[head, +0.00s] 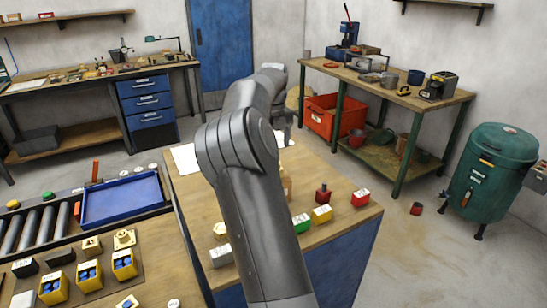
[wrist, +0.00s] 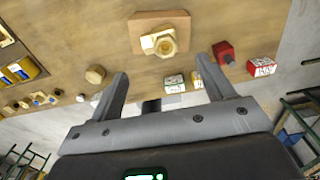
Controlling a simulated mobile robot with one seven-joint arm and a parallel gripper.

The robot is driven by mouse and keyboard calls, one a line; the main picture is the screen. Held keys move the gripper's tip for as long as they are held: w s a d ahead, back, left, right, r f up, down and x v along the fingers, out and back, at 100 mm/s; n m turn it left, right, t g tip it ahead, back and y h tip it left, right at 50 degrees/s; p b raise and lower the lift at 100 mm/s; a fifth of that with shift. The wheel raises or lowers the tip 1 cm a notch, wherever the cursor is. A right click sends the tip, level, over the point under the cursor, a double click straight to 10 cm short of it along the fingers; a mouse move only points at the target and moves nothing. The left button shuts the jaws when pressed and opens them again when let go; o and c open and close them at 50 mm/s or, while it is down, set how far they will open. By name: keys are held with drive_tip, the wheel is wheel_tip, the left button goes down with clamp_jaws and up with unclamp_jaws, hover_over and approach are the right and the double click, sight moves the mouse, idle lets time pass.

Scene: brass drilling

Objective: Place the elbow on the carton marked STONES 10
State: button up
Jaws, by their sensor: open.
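In the wrist view a brass elbow (wrist: 160,41) lies on a brown wooden block (wrist: 137,28) on the workbench. My gripper (wrist: 163,65) is open and empty, its fingers apart; in the picture the elbow lies just above the gap between them, not between the fingers. Three small cartons stand on the same bench: a red one (head: 360,198), a yellow one (head: 321,214) and a green one (head: 301,223). My arm hides the elbow in the head view.
A round brass piece (wrist: 95,74) lies beside the left finger. A blue tray (head: 120,203) stands to the left.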

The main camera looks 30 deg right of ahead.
drive_tip(key=shift+r, duration=0.95)
drive_tip(key=s+a+r+n+t+y, duration=0.1)
drive_tip(key=s+a+r+n, duration=0.2)
drive_tip(key=s+a+n, duration=0.45)
drive_tip(key=s+a+r+n+t+y, duration=0.15)
drive_tip(key=s+a+n, duration=0.35)
drive_tip(key=s+n, duration=0.6)
drive_tip(key=s+a+f+n+t+h, duration=0.1)
drive_tip(key=s+a+f+n, duration=0.1)
drive_tip(key=s+a+n, duration=0.3)
drive_tip(key=s+a+f+n+t+h, duration=0.1)
drive_tip(key=s+a+n, duration=0.5)
drive_tip(key=s+n, duration=0.6)
wheel_tip(320, 180, down, 2)
drive_tip(key=shift+s+a+f+t, duration=0.1)
drive_tip(key=shift+s+a+t, duration=0.1)
drive_tip(key=shift+t, duration=0.35)
